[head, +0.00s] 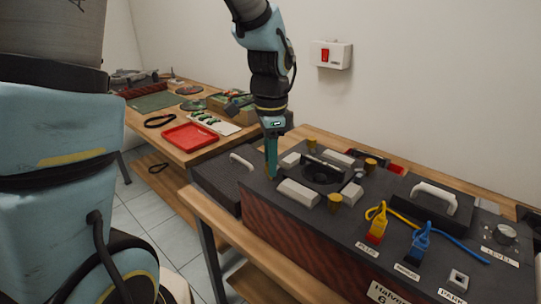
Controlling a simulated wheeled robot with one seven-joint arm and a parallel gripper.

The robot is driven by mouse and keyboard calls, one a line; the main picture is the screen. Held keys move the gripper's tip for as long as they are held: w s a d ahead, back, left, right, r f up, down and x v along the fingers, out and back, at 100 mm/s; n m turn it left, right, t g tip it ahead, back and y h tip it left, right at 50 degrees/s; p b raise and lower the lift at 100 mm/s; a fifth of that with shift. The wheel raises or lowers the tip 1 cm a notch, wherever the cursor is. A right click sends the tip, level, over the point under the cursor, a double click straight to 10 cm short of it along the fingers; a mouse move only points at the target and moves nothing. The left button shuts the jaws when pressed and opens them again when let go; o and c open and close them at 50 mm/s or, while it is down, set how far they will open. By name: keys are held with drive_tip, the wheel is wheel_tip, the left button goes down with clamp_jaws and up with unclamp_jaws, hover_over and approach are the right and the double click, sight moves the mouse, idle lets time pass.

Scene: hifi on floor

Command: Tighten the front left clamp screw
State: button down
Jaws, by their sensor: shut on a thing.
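My gripper (271,174) points down at the left corner of the square holder on the dark machine top. It is shut on the front left clamp screw, which the fingers hide almost fully. Three other brass-coloured clamp screws show: back left (311,143), back right (370,165) and front right (335,202). Pale clamp blocks, such as the front one (297,193), surround a dark round part (321,172) in the middle.
A yellow plug (376,224) and a blue plug (419,241) with cables stand right of the holder. A lid with a white handle (434,197) lies behind them. A red tray (201,136) is on the left bench.

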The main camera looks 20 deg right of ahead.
drive_tip(key=m+p, duration=0.1)
drive_tip(key=m, duration=0.1)
drive_tip(key=m+p, duration=0.2)
drive_tip(key=m, duration=0.1)
drive_tip(key=shift+r+m+p, duration=0.25)
drive_tip(key=shift+m+p, duration=0.05)
drive_tip(key=shift+p, duration=0.1)
drive_tip(key=m+p, duration=0.3)
drive_tip(key=m, duration=0.1)
drive_tip(key=shift+f+m+p, duration=0.15)
drive_tip(key=shift+m+p, duration=0.55)
drive_tip(key=shift+f, duration=0.1)
drive_tip(key=c, duration=0.6)
unclamp_jaws()
wheel_tip(320, 180, up, 11)
drive_tip(key=shift+f, duration=0.1)
